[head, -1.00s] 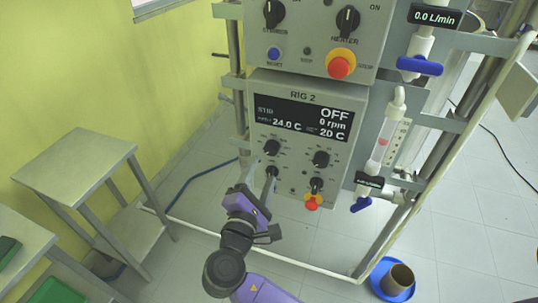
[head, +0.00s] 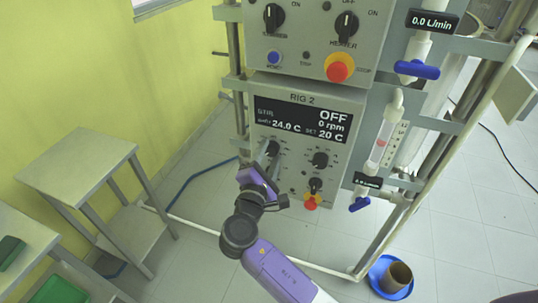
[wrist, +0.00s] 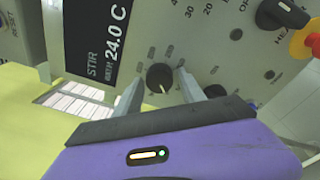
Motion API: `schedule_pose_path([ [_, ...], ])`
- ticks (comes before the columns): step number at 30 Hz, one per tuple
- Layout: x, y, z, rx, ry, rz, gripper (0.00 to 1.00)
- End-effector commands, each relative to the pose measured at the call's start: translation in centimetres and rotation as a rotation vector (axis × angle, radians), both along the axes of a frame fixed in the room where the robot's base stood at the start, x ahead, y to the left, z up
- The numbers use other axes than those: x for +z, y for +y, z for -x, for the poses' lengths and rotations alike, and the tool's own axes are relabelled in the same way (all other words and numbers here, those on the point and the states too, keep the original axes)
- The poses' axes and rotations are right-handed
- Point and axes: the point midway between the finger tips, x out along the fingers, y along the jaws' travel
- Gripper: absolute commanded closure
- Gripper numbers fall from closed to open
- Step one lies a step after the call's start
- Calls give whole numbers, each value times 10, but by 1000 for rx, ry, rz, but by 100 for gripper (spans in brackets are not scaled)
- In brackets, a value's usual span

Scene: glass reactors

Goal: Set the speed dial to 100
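The RIG 2 control box (head: 345,120) has a dark display (head: 302,122) reading OFF, 0 rpm, 24.0 C and set 20 C. A black dial (head: 272,148) sits at the upper left under the display; its label is too small to read, so I cannot tell whether it is the speed dial. My gripper (head: 268,157) is at this dial. In the wrist view the dial (wrist: 160,77) shows between the two fingertips of my gripper (wrist: 160,84), its white mark pointing down. Gaps show on both sides, so my gripper is open. Another black dial (head: 320,160) is to the right.
A black switch knob (head: 316,185) and a red-yellow stop button (head: 311,202) sit low on the box. Another box with knobs (head: 310,40) is above. A flow tube (head: 382,145) with blue valves stands at right. A steel table (head: 75,165) stands at left.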

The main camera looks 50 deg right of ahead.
Motion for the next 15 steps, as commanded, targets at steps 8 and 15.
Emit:
schedule_pose_path([
  [8, 0, 0, 0, 0, 0, 0, 100],
  [15, -2, 0, 0, -1, -27, -9, 100],
])
